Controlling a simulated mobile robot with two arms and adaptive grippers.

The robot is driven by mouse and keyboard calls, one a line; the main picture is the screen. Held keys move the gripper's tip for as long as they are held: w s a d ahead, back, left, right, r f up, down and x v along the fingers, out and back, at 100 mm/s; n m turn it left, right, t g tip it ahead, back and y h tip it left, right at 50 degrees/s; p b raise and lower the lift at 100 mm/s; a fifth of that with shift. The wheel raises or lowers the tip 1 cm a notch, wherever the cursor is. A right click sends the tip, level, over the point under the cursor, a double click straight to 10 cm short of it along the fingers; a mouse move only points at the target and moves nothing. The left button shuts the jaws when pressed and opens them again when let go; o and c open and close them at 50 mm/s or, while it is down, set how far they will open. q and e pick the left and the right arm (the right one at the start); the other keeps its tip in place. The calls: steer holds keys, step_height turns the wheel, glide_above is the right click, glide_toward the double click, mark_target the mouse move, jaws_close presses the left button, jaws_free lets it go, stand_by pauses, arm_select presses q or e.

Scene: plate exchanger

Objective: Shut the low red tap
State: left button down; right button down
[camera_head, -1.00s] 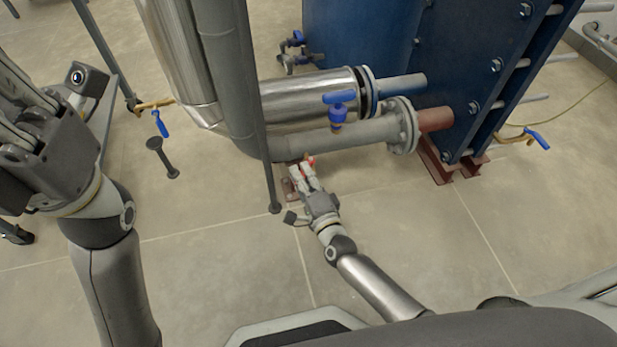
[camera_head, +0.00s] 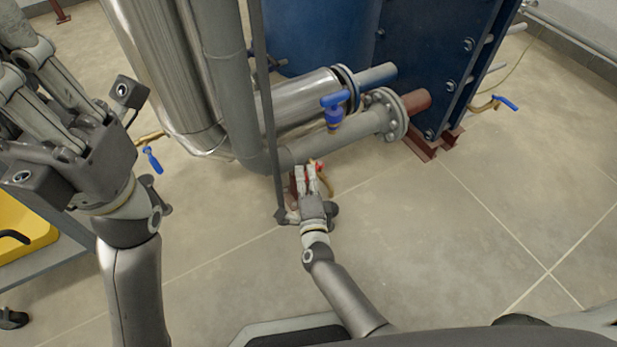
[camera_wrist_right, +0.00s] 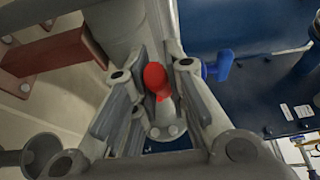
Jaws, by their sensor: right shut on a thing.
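The low red tap (camera_head: 320,166) is under the grey flanged pipe, near the floor; only a little of its red shows at my right fingertips. My right gripper (camera_head: 309,172) reaches it from the near side. In the right wrist view the red handle (camera_wrist_right: 155,78) lies between the two fingers of my right gripper (camera_wrist_right: 153,100), which are shut on it. The tap's lower part is partly hidden by the fingers. My left gripper (camera_head: 28,62) is raised at the upper left, away from the tap; its jaw gap is unclear.
The grey pipe (camera_head: 340,138) carries a blue valve handle (camera_head: 335,100) just above the tap. A thin grey post (camera_head: 266,100) stands close left of my right gripper. Another blue-handled tap (camera_head: 152,160) is further left. Open floor (camera_head: 450,240) lies to the right.

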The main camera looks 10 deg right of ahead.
steer(key=shift+f, duration=0.1)
steer(key=c, duration=1.4)
jaws_free()
steer(key=shift+c, duration=0.2)
